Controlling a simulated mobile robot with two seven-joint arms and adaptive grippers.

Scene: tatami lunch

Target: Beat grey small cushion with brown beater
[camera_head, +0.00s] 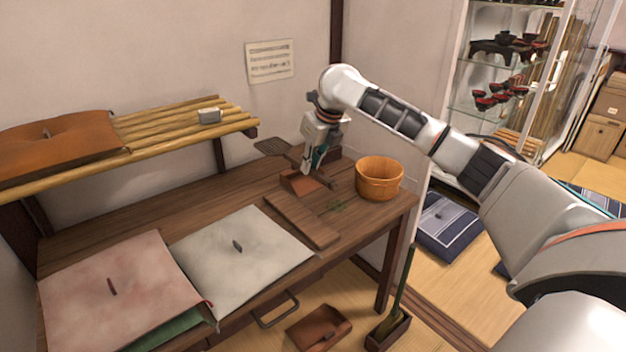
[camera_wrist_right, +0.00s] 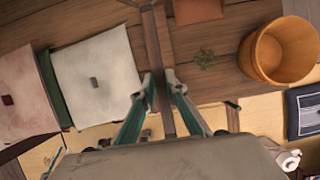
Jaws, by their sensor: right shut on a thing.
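The grey cushion (camera_head: 215,262) lies flat on the wooden table, with a small dark tuft in its middle. It also shows in the right wrist view (camera_wrist_right: 110,65). The brown beater has a dark slatted head (camera_head: 272,147), and its handle (camera_wrist_right: 166,100) runs between the fingers of my right gripper. My right gripper (camera_head: 309,168) is shut on this handle above the back right of the table, beyond the cushion and apart from it. The fingers (camera_wrist_right: 164,86) show on both sides of the handle in the wrist view. My left gripper is out of view.
A pink cushion (camera_head: 120,290) lies left of the grey one, over green cloth. A wooden tub (camera_head: 379,180) stands at the table's right end, near a flat board (camera_head: 302,222). A slatted shelf (camera_head: 180,135) with an orange-brown cushion (camera_head: 50,145) hangs above the table's left.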

